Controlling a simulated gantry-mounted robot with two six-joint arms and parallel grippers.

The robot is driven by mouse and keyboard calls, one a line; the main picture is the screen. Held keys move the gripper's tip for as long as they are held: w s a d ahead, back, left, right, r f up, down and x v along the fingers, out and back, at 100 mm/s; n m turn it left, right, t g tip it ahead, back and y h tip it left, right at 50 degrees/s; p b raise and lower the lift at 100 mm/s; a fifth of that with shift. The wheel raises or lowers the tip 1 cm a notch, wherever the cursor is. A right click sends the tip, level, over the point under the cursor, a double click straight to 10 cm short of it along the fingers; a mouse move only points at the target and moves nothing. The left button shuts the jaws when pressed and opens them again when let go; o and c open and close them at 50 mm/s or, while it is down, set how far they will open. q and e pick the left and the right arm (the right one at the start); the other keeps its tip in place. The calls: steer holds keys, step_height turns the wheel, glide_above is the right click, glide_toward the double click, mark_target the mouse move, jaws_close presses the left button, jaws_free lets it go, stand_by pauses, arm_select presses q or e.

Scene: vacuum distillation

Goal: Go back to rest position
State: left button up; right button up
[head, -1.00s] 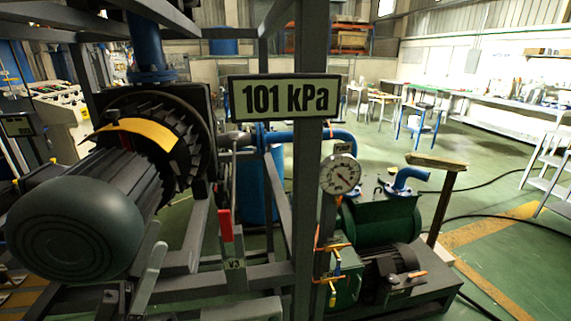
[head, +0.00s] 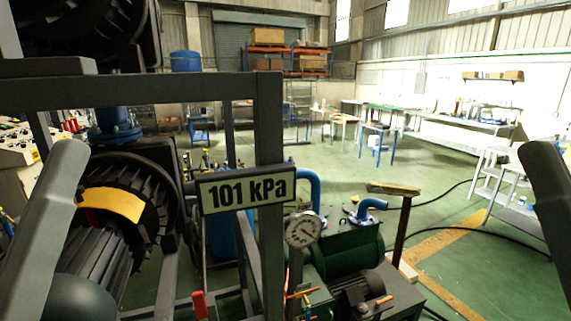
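Two grey links of my arms show, one at the left edge and one at the right edge of the head view. Neither gripper is in the picture. A display sign (head: 246,189) reading "101 kPa" is fixed to a dark grey frame post (head: 269,255).
A motor with a finned ring and yellow band (head: 112,202) fills the left. A green pump (head: 345,250) stands right of the post. A wooden-topped stand (head: 394,189) is beyond it. Open green floor (head: 330,165) lies behind, with tables and shelves.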

arm_select(q)
step_height(320, 180, up, 27)
steer(key=p, duration=2.3)
steer(key=shift+f, duration=0.15)
arm_select(e)
step_height(320, 180, up, 27)
steer(key=shift+f, duration=0.15)
arm_select(q)
step_height(320, 180, down, 19)
steer(key=b, duration=1.9)
steer(key=shift+f, duration=0.2)
arm_select(e)
step_height(320, 180, down, 19)
steer(key=shift+f, duration=0.2)
